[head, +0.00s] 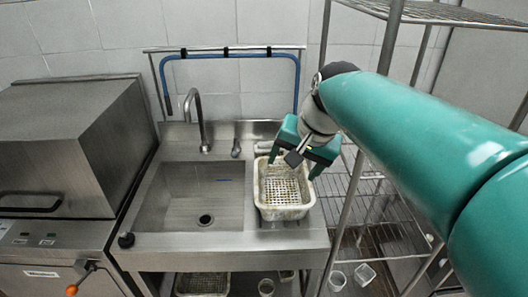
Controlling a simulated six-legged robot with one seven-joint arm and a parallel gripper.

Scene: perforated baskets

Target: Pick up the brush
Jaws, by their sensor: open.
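I cannot clearly make out a brush in the head view. My gripper (294,166) is teal, points down and is open over a dirty white perforated basket (287,213). The basket stands on the steel counter to the right of the sink. The gripper covers the back part of the basket, so what lies there is hidden. The visible front of the basket floor shows only its perforated mesh. I cannot tell how far the fingertips are above the basket.
The steel sink (180,213) with a tall faucet (195,115) is left of the basket. A steel dishwasher (70,150) stands farther left. A wire rack (375,200) is close on the right. A blue hose (230,55) hangs behind. More baskets and cups sit below.

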